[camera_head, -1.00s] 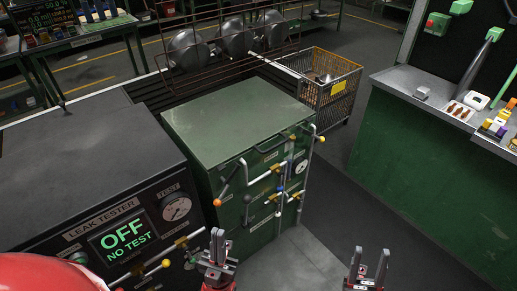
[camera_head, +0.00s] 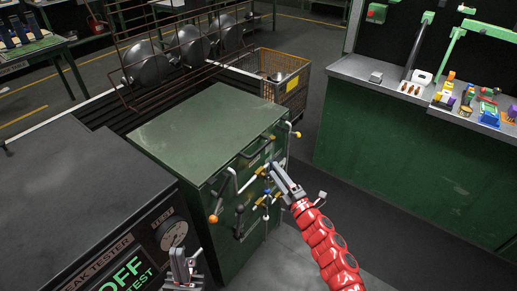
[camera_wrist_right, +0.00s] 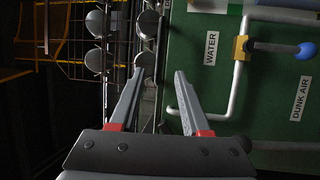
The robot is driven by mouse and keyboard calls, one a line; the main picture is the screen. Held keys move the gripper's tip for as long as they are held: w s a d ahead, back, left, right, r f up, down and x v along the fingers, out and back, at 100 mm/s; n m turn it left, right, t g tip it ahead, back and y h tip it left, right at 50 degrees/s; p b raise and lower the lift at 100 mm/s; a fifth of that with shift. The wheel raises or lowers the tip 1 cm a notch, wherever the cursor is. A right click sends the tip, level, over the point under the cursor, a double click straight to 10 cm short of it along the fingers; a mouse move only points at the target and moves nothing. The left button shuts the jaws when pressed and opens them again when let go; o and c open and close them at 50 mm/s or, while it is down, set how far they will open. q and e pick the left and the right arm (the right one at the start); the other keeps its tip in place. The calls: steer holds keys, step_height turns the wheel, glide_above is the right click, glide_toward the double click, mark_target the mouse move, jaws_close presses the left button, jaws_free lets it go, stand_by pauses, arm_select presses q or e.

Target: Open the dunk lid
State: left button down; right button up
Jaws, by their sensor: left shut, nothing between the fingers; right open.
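The green cabinet (camera_head: 225,195) stands in the middle of the head view, with a flat green lid (camera_head: 205,125) lying closed on top. My right gripper (camera_head: 281,178) is open at the cabinet's front, beside the pipes and valve levers. In the right wrist view its two fingers (camera_wrist_right: 157,85) are spread with nothing held between them. A white pipe (camera_wrist_right: 185,105) lies close to one finger; I cannot tell if they touch. A blue-knobbed lever (camera_wrist_right: 305,51) on a yellow valve (camera_wrist_right: 241,47) is at the right. My left gripper (camera_head: 181,262) is shut and empty near the leak tester.
The dark leak tester (camera_head: 70,205) stands left of the cabinet. A rack of round metal parts (camera_head: 190,45) and a rusty wire basket (camera_head: 286,80) are behind. A green workbench (camera_head: 400,160) with small items is at the right, across clear floor.

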mark_target(260, 148)
steer(key=x, duration=1.1)
steer(key=shift+a+p, duration=0.1)
steer(key=shift+p, duration=0.25)
steer(key=shift+c, duration=0.2)
jaws_close()
stand_by(0.8)
